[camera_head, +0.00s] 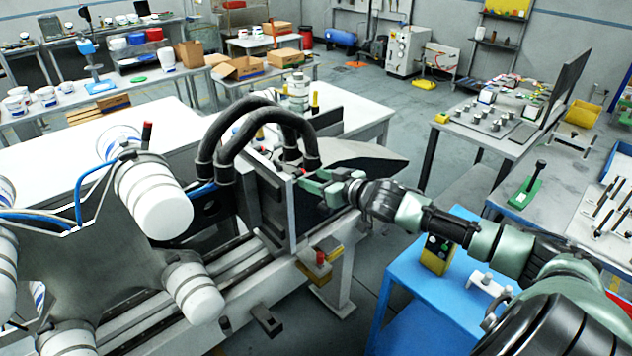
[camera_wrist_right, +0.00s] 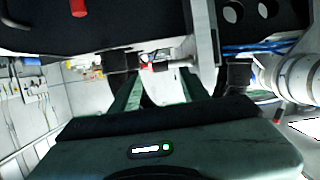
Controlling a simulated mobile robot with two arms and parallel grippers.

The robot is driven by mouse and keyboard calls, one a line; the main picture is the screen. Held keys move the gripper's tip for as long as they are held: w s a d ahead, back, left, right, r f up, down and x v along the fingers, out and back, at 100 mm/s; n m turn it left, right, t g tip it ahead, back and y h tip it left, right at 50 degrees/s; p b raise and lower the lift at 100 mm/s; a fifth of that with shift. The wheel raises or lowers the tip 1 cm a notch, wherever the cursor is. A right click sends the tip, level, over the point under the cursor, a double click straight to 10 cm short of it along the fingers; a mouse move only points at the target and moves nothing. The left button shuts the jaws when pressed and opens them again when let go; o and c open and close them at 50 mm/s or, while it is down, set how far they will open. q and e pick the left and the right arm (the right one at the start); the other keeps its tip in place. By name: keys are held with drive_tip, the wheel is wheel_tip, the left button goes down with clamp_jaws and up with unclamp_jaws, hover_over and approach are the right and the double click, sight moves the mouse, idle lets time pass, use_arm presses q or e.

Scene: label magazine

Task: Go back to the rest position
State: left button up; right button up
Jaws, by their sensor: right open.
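My right gripper (camera_head: 322,186) reaches in from the right in the head view, with its green fingers pointing left at the upright plate (camera_head: 281,212) of the machine. In the right wrist view its two fingers (camera_wrist_right: 152,90) stand apart with no object clearly seen between them. Parts of the machine lie close in front of and above the fingers; I cannot tell whether they touch. My left gripper does not show in the head view.
A labelling machine with black hoses (camera_head: 255,125) and white rollers (camera_head: 153,200) fills the left. A blue cart (camera_head: 420,300) stands under my right arm. A workbench (camera_head: 570,190) with tools is at the right. Open floor (camera_head: 390,90) lies behind.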

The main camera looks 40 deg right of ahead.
idle(0.5)
drive_tip(key=s+d+f+m+g+h+b, duration=0.1)
drive_tip(key=s+d+f+b, duration=0.15)
drive_tip(key=f, duration=0.95)
drive_tip(key=s+d+f+g+h+b, duration=0.1)
drive_tip(key=s+f+g, duration=0.15)
drive_tip(key=f, duration=1.05)
drive_tip(key=s+a+f+g+b, duration=0.1)
drive_tip(key=s+f+b, duration=0.1)
drive_tip(key=s+f, duration=0.7)
drive_tip(key=s+a+f+g+b, duration=0.15)
drive_tip(key=s+f, duration=0.25)
drive_tip(key=f, duration=0.8)
drive_tip(key=s+a+f+n+g+b, duration=0.15)
drive_tip(key=s+a+f, duration=0.25)
drive_tip(key=s+f, duration=0.45)
drive_tip(key=s+a+f+g+b, duration=0.1)
drive_tip(key=s+a+f+g, duration=0.3)
drive_tip(key=s+f, duration=0.45)
drive_tip(key=s+a+f+g+b, duration=0.1)
drive_tip(key=s+a+f, duration=0.3)
drive_tip(key=s, duration=0.5)
drive_tip(key=s+a+f+n+g+y+b, duration=0.1)
drive_tip(key=s+a+f, duration=0.3)
drive_tip(key=s+a, duration=0.5)
drive_tip(key=shift+s, duration=0.45)
drive_tip(key=shift+f, duration=0.1)
